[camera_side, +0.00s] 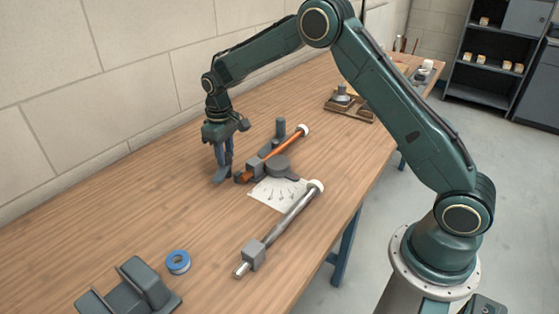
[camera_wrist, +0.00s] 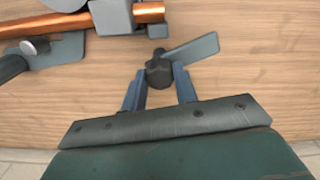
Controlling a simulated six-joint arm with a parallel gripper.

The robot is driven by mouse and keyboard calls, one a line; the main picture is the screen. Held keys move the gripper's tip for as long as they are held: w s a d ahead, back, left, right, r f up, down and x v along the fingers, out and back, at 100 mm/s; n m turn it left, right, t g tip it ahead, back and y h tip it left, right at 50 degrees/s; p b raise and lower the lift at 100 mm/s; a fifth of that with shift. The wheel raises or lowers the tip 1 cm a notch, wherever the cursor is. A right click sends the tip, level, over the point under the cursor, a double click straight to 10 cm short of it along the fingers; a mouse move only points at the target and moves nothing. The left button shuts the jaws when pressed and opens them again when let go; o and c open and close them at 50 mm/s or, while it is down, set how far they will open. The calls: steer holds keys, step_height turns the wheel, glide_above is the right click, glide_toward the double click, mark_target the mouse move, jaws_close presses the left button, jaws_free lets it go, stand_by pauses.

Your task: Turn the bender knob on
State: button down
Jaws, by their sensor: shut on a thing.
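The dark bender knob (camera_wrist: 159,72) sits between the two blue fingers of my gripper (camera_wrist: 159,88) in the wrist view. The fingers are shut on its sides. A flat grey plate (camera_wrist: 192,48) sticks out to the right beside the knob. In the side view my gripper (camera_side: 224,165) points straight down at the left end of the bender (camera_side: 277,166), and its fingers hide most of the knob. An orange copper pipe (camera_side: 284,142) lies across the bender; in the wrist view the pipe (camera_wrist: 60,22) passes above the knob, apart from my fingers.
A marked white sheet (camera_side: 266,194) lies in front of the bender. A metal bar with a grey block (camera_side: 254,256) lies nearer. A blue tape roll (camera_side: 178,262) and a dark grey stand (camera_side: 140,285) are at the lower left. The wall runs behind the bench.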

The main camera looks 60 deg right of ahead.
steer(key=n, duration=1.3)
steer(key=shift+r, duration=0.1)
steer(key=shift+n, duration=0.3)
steer(key=c, duration=1.1)
jaws_free()
step_height(320, 180, up, 14)
steer(key=shift+f, duration=0.1)
